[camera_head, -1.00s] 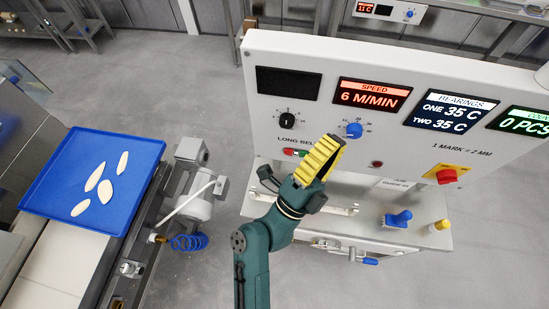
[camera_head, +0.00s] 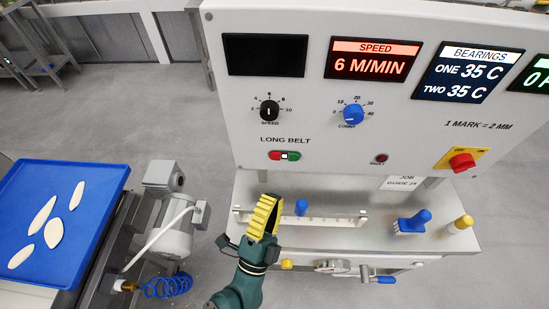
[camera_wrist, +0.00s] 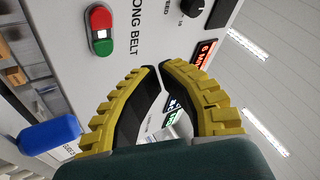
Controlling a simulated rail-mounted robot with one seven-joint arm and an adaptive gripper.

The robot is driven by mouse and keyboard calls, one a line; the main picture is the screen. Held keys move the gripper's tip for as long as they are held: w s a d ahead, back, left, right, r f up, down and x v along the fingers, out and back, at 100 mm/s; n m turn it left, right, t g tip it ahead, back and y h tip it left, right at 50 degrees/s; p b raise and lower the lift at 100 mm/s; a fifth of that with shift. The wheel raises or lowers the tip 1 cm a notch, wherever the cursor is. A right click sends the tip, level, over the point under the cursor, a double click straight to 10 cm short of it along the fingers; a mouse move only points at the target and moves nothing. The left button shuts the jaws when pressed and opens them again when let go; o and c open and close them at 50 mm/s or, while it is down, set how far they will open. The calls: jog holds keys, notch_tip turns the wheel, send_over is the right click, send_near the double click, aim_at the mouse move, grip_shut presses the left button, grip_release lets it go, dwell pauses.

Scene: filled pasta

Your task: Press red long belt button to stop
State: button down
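The long belt switch sits under the "LONG BELT" label on the white control panel (camera_head: 330,130). Its red button (camera_head: 275,156) is at the left, with a white middle and a green button (camera_head: 293,156) at the right. In the wrist view the red button (camera_wrist: 100,17) is at the upper left, above the green button (camera_wrist: 104,47). My gripper (camera_head: 268,199) has yellow ribbed fingers and is below the switch, apart from it. In the wrist view the fingertips of my gripper (camera_wrist: 159,68) come together, with nothing seen between them.
Above the switch are a black speed knob (camera_head: 269,110) and a blank display (camera_head: 265,55). The speed display (camera_head: 372,59) reads 6 M/MIN. A blue count knob (camera_head: 353,114) and a red emergency-type button (camera_head: 462,161) are to the right. A blue tray (camera_head: 85,200) with several pasta pieces stands left.

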jog(key=b, duration=0.4)
send_near(279, 146)
notch_tip(279, 146, up, 3)
jog(key=w+d, duration=0.2)
jog(key=shift+w+a+r, duration=0.2)
jog(key=shift+w+r, duration=0.1)
jog(key=shift+w, duration=0.3)
dwell(0.6)
jog(key=shift+w+b, duration=0.35)
jog(key=shift+w, duration=0.1)
jog(key=shift+w, duration=0.4)
dwell(0.4)
jog(key=shift+s, duration=0.1)
jog(key=shift+s+p, duration=0.35)
jog(key=shift+s, duration=0.4)
